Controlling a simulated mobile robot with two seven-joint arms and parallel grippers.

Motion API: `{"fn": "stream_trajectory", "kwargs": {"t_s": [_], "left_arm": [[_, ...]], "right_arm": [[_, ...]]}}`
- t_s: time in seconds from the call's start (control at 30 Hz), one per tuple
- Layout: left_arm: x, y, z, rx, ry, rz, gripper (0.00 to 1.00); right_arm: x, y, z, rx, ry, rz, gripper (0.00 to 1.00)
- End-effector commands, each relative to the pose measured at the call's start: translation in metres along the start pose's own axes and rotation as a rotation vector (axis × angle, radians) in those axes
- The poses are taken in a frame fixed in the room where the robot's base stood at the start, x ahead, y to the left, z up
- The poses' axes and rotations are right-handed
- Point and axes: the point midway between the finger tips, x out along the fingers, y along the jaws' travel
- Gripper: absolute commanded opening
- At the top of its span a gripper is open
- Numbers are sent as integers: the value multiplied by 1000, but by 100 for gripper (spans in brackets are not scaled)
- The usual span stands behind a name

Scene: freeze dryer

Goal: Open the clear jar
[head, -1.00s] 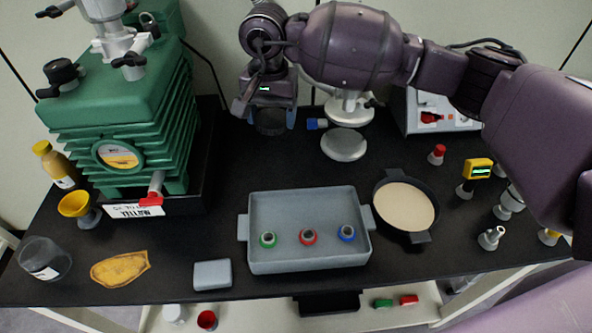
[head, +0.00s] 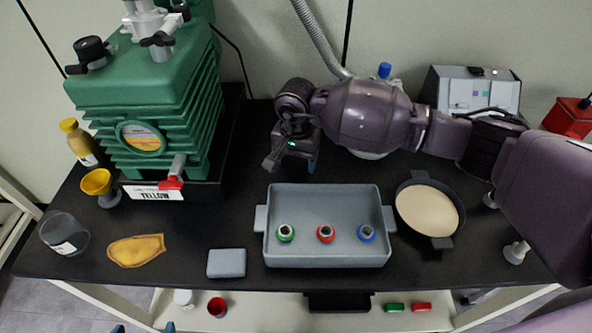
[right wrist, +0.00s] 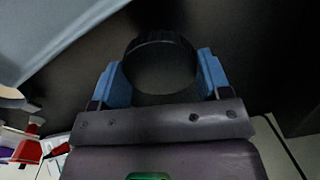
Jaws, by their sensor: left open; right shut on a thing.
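The clear jar (head: 65,233) stands at the left front of the table, a see-through grey vessel with a white label; no lid shows on it. My right gripper (head: 292,160) is over the table behind the grey tray, far to the right of the jar. In the right wrist view its blue fingers are shut on a round black lid (right wrist: 160,65). The lid is hard to make out against the dark table in the head view. Only the blue fingertips of my left gripper (head: 145,328) show at the bottom edge, apart and empty.
The grey tray (head: 325,261) holds green, red and blue ringed pieces. A dark round pan (head: 455,213) is right of it. A yellow cloth-like piece (head: 136,250) and a grey block (head: 227,263) lie near the front. A yellow funnel (head: 96,182) and green pump (head: 150,105) stand left.

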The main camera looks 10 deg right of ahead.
Motion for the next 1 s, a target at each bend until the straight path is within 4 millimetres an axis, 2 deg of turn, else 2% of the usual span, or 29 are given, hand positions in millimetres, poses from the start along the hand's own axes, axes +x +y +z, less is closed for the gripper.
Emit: {"fn": "stream_trajectory", "kwargs": {"t_s": [0.17, 0.4, 0.63, 0.83, 0.87, 1.0], "left_arm": [[0, 0, 1, 0, -2, 0, 100], [2, 1, 2, 0, -4, 2, 100], [4, 1, -6, 1, 11, 3, 100], [6, 2, -3, 2, 8, 4, 100], [6, 2, -4, 2, 9, 4, 100], [5, 1, -3, 2, 8, 4, 100]], "right_arm": [[12, 0, 0, 0, -2, 1, 42], [42, 0, 0, 0, -2, 0, 42], [42, 0, 0, 0, 1, -1, 42], [47, 0, 0, -1, 0, 0, 42], [46, 0, 0, 0, 1, -1, 75], [46, 0, 0, 0, 1, -1, 96]]}}
